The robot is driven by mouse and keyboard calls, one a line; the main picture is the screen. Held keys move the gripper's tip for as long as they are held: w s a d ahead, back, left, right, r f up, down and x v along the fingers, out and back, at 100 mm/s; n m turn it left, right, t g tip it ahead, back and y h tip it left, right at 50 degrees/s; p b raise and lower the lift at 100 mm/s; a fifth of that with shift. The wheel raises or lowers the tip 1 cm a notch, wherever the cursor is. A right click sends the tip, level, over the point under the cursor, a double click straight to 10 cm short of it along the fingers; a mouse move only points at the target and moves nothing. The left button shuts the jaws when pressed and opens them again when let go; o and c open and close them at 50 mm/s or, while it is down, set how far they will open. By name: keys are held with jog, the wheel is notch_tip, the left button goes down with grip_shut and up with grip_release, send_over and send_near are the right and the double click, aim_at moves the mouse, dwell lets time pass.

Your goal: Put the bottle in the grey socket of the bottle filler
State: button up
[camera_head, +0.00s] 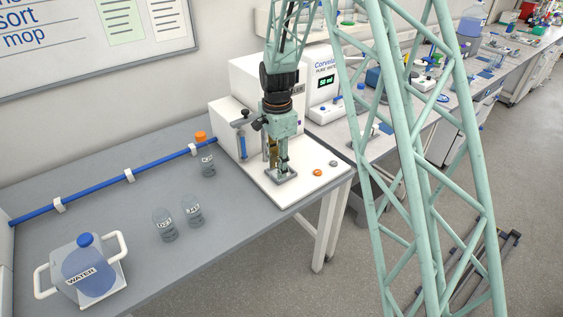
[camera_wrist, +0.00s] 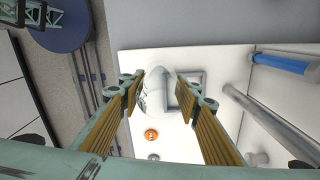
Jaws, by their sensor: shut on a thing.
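My gripper (camera_head: 280,160) is over the white base of the bottle filler (camera_head: 254,80), pointing down. In the wrist view, my gripper (camera_wrist: 164,92) is shut on a clear bottle (camera_wrist: 154,92), with one finger on each side. The square grey socket (camera_wrist: 197,80) shows just beyond the bottle, which covers part of it. In the head view the grey socket (camera_head: 283,180) lies right below my fingers, and the held bottle is mostly hidden by them. I cannot tell whether the bottle's bottom is inside the socket or above it.
Several other clear bottles (camera_head: 165,226) stand on the grey bench (camera_head: 120,190). A water jug (camera_head: 88,270) sits in a white tray at front left. A blue rail (camera_head: 100,190) runs along the wall.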

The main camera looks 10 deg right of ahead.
jog(key=w+d, duration=0.1)
jog(key=w, duration=0.3)
jog(key=w+d, duration=0.1)
jog(key=w, duration=0.1)
jog(key=shift+d+f, duration=0.3)
jog(key=shift+d, duration=0.05)
jog(key=shift+w+d+f+p, duration=0.1)
jog(key=shift+w+d+p, duration=0.1)
jog(key=shift+w+p, duration=0.15)
jog(key=shift+f, duration=1.7)
jog(key=shift+f, duration=0.15)
jog(key=o, duration=0.8)
jog(key=shift+o, duration=0.2)
